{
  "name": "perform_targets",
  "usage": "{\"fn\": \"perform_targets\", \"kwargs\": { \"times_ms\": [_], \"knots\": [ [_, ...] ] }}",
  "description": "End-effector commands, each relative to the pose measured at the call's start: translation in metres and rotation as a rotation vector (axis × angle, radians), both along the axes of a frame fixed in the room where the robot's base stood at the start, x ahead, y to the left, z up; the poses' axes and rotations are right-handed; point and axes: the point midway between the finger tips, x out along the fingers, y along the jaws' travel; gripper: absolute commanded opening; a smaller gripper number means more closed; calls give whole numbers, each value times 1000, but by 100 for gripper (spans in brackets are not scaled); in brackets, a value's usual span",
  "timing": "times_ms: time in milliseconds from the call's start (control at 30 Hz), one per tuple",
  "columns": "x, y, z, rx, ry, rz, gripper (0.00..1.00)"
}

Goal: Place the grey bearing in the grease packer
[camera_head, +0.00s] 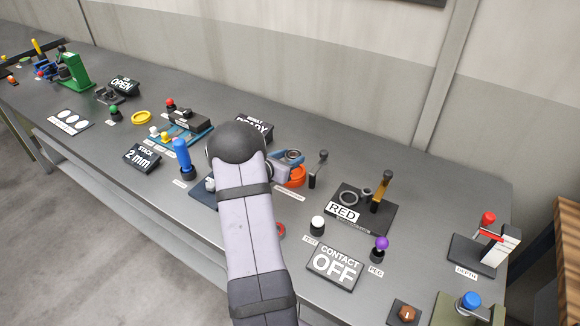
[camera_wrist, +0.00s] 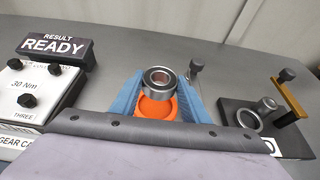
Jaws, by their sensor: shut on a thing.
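My gripper (camera_wrist: 163,84) has blue fingers and is shut on the grey bearing (camera_wrist: 160,76), a metal ring with a dark seal and an open centre. In the wrist view the bearing sits between the fingertips, over the near-far line of the orange cup of the grease packer (camera_wrist: 157,108). The gap between bearing and cup cannot be told. In the head view the gripper (camera_head: 287,162) is just past my dark wrist, and the orange packer (camera_head: 296,179) shows partly below it. The bearing (camera_head: 292,155) is small there and partly hidden by the fingers.
A lever with a dark knob (camera_head: 319,168) stands right of the packer. Farther right is a black plate marked RED (camera_head: 376,222) with rings and a yellow-brown post. A RESULT READY sign (camera_wrist: 55,45) and a 30 Nm block (camera_wrist: 32,92) stand left. Bare grey table lies behind.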

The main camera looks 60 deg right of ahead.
Motion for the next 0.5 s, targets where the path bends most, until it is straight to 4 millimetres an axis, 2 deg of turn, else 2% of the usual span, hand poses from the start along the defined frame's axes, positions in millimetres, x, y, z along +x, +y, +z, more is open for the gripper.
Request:
{"fn": "perform_targets", "kwargs": {
  "times_ms": [300,500],
  "knots": [
    [0,0,-30,1,2,0,8],
    [0,0,-40,-1,-1,1,8]
  ]
}}
